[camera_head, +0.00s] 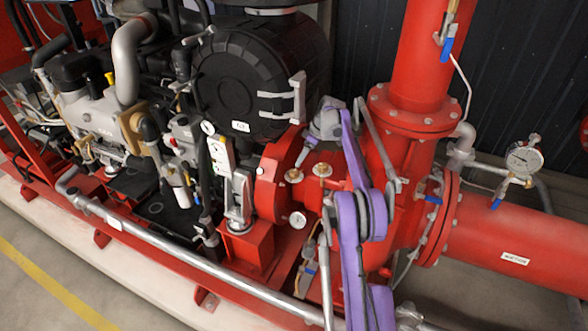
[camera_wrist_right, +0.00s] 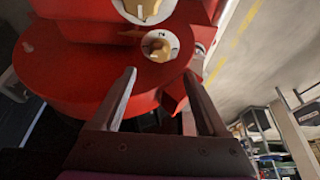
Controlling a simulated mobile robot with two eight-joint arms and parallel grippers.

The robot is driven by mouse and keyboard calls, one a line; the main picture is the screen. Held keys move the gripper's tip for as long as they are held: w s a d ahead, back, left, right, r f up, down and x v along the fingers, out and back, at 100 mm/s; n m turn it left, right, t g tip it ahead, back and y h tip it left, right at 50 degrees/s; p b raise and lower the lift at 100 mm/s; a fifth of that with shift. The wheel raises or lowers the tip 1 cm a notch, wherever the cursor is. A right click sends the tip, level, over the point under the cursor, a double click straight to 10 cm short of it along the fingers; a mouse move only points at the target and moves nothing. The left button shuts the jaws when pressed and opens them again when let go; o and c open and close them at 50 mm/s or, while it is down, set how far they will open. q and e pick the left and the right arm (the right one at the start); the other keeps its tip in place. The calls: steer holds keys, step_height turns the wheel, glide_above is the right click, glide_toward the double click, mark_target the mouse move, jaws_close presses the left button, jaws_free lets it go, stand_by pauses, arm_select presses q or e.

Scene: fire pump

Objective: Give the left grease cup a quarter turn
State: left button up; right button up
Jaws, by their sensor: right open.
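Two brass grease cups on pale round plates sit on the red pump housing in the head view. The left grease cup (camera_head: 294,175) is just left of the right grease cup (camera_head: 322,170). Another cup (camera_wrist_right: 150,8) is cut by the top edge. My left gripper is out of view.
The black engine drum (camera_head: 235,85) stands behind left. Red pipes (camera_head: 425,60) rise at the right, with a pressure gauge (camera_head: 524,160) beside them. A grey rail (camera_head: 180,255) runs along the front.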

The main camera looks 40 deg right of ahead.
mark_target(294, 171)
steer(key=x, duration=0.8)
steer(key=shift+w+f, duration=0.15)
steer(key=shift+f, duration=0.05)
jaws_close()
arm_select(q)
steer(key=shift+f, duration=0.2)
arm_select(e)
steer(key=shift+m, duration=0.3)
